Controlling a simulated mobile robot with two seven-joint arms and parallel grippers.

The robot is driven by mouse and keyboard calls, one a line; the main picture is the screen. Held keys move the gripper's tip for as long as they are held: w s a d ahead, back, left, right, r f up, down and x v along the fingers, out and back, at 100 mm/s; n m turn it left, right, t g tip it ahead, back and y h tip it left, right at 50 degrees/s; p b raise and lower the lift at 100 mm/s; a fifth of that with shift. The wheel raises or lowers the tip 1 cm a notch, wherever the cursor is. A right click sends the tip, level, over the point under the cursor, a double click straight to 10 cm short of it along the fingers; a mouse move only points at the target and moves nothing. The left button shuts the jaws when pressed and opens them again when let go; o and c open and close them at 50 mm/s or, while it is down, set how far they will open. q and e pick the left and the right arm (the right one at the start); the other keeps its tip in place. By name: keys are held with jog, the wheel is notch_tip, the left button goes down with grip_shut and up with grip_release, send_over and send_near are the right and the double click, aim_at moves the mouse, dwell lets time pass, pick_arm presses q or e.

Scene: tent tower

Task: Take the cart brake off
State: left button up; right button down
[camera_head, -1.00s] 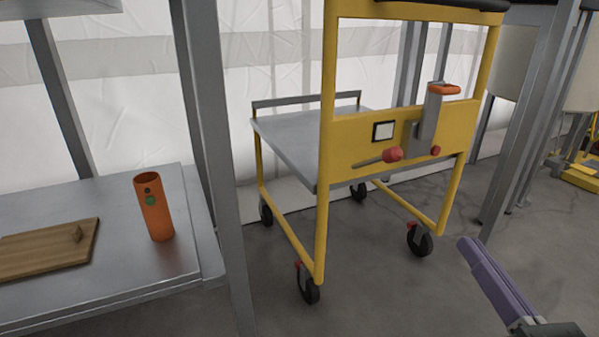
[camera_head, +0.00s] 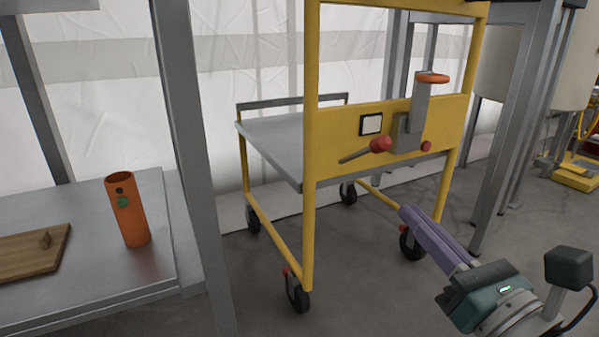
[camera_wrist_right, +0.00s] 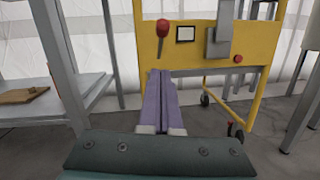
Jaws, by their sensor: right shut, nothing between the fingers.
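The yellow cart (camera_head: 309,240) stands on the floor with a grey deck (camera_head: 275,135) and black wheels. Its yellow panel carries a lever with a red knob (camera_head: 380,145), a grey bracket with an orange-rimmed wheel on top (camera_head: 432,78), and a small red button (camera_head: 426,146). The red knob (camera_wrist_right: 163,27) also shows in the right wrist view, up and slightly left of the fingertips. My right gripper (camera_head: 404,211) is shut and empty, below and right of the red knob, apart from it. I cannot tell which part is the brake. My left gripper is out of view.
A grey metal table (camera_head: 150,200) at the left holds an orange cylinder (camera_head: 127,215) and a wooden board (camera_head: 25,252). A grey post (camera_head: 190,150) stands between table and cart. Grey frame legs (camera_head: 500,150) stand right of the cart. Floor in front is clear.

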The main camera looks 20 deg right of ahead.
aim_at(360, 153)
jog(key=w+r+b, duration=0.1)
jog(key=w+r, duration=0.2)
jog(key=w, duration=0.3)
jog(key=shift+w+d+r, duration=0.3)
jog(key=shift+r, duration=0.1)
